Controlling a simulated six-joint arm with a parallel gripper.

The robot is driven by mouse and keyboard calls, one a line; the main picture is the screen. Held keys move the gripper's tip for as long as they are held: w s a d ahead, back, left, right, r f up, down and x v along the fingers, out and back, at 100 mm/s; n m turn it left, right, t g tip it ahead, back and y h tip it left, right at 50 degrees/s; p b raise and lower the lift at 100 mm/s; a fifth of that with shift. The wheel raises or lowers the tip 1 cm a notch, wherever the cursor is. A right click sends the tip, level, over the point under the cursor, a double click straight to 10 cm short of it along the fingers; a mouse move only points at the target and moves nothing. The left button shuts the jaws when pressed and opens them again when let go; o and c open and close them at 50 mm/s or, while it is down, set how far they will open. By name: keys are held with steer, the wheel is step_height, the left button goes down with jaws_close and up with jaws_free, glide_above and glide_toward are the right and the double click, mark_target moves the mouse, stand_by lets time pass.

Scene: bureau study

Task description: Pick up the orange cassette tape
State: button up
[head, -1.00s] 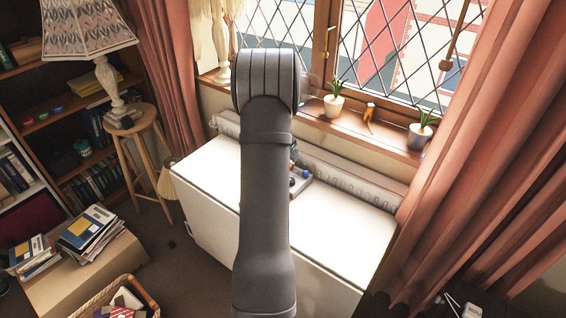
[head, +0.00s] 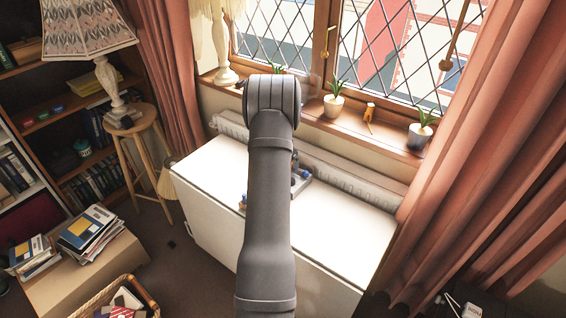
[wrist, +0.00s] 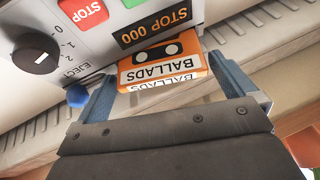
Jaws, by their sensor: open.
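The orange cassette tape (wrist: 160,62), with a white label reading BALLADS, shows in the wrist view at the edge of a pale tape machine (wrist: 98,45). Whether it sits in a slot or against the machine's face is hard to tell. My gripper (wrist: 160,75) is open, with one blue finger on each side of the tape. The right finger looks close to the tape's edge; the left has a small gap. Contact is not clear. In the head view my arm hides the tape and most of the gripper; a grey part (head: 299,184) shows right of the arm on the white cabinet top (head: 340,215).
A ribbed radiator (head: 350,182) runs behind the cabinet. Potted plants (head: 334,105) stand on the sill.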

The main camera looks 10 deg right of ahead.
steer(key=c, duration=0.6)
